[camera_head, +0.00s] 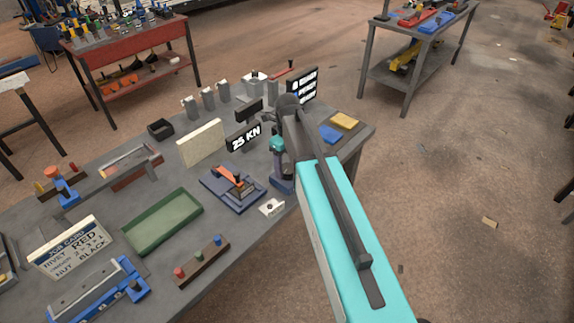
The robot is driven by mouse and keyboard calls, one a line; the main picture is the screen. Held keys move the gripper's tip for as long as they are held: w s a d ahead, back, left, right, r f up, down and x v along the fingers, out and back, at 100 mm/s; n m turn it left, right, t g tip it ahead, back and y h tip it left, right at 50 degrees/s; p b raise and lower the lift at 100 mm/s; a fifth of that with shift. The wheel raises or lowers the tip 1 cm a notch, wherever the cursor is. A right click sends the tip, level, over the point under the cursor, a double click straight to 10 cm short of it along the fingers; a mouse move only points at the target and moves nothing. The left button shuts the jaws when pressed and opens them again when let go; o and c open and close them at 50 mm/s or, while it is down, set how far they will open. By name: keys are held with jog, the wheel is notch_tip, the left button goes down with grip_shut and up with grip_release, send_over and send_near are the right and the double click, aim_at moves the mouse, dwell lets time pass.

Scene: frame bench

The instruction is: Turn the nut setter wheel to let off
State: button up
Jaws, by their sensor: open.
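A black display reading "25 KN" (243,138) stands near the middle of the bench. A blue stand with a teal upper part (283,183) is just right of it, partly covered by my arm. I cannot make out the nut setter wheel clearly; it may be hidden by my arm and wrist there. My gripper (250,111) appears as small dark parts at the end of my arm, above and behind the display. It is open, with nothing seen in it. I cannot tell whether it touches anything.
A green tray (163,222), a blue press-like fixture (232,188), a cream panel (201,143) and a job card (70,246) reading rivet RED, nut BLACK occupy the bench. Several grey posts (208,98) and a black sign (301,86) stand behind. Yellow (345,121) and blue (330,134) blocks lie right.

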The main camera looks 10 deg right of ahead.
jog(key=shift+f, duration=0.5)
jog(key=c, duration=1.1)
jog(key=shift+o, duration=0.2)
